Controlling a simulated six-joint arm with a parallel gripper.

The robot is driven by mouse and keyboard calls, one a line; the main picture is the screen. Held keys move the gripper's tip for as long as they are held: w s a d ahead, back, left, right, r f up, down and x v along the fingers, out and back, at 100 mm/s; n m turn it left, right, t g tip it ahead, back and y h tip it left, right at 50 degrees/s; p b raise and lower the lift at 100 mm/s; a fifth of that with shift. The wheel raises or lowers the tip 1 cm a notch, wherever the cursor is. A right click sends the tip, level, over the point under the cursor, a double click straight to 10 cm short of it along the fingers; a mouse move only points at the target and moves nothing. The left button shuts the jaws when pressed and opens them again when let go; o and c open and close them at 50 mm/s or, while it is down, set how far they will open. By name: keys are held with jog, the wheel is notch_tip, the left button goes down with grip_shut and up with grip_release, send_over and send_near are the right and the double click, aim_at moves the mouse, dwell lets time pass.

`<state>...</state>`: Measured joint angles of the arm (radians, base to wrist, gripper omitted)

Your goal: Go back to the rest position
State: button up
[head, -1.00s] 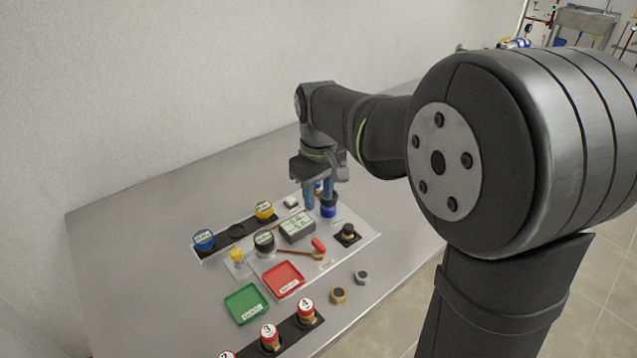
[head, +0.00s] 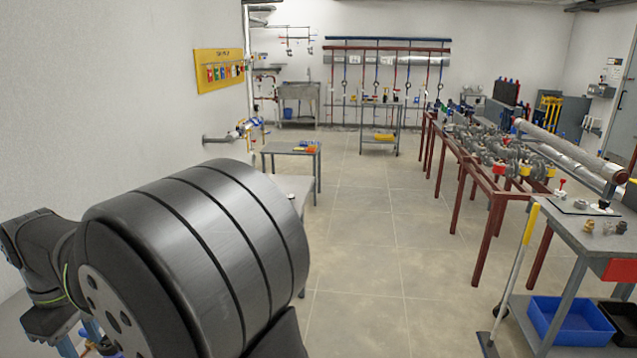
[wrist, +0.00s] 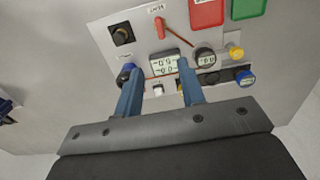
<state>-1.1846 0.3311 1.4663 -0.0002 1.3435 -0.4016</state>
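My gripper (wrist: 156,72) shows in the wrist view with its two blue fingers apart and nothing held between them. It is over the instrument panel (wrist: 140,48). A grey display (wrist: 164,65) lies beyond the gap between the fingertips. A blue-topped part (wrist: 124,74) is beside the left fingertip; I cannot tell whether they touch. In the head view my gripper (head: 79,340) is at the bottom left corner, partly cut off and partly behind my arm.
Near the fingers are a red-handled lever (wrist: 161,27), a black knob (wrist: 121,35), a round black gauge (wrist: 205,56) and a blue gauge (wrist: 245,77). The head view shows open tiled floor (head: 365,240), a red pipe rack (head: 480,205) and a grey workbench (head: 590,235).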

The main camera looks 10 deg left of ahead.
notch_tip(320, 180, down, 17)
jog(key=shift+f, duration=0.1)
dwell(0.4)
dwell(0.4)
